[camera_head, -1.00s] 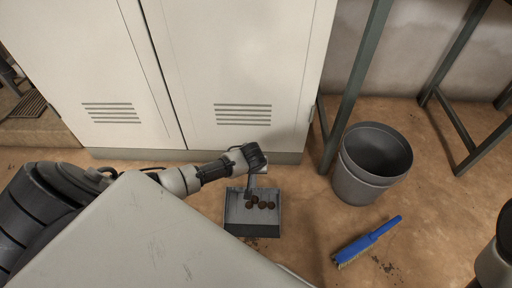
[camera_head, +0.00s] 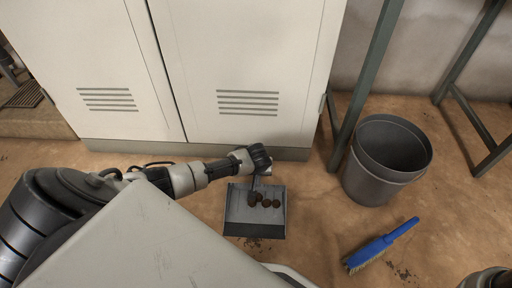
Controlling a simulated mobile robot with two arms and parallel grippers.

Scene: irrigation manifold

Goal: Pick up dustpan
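The grey dustpan (camera_head: 238,218) lies on the brown floor in front of the cabinet, with several dark round clumps (camera_head: 265,200) in it. My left gripper (camera_head: 256,178) reaches in from the left and is at the dustpan's back edge, over its handle. The black gripper body hides most of the handle, and the fingers are too small and dark to tell whether they are closed on it. Only a small part of my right arm (camera_head: 486,279) shows at the bottom right corner; its gripper is out of view.
A grey bucket (camera_head: 371,184) stands right of the dustpan, beside a green metal table leg (camera_head: 366,88). A blue brush (camera_head: 381,245) lies on the floor at the lower right. White cabinet doors (camera_head: 245,60) rise close behind the dustpan.

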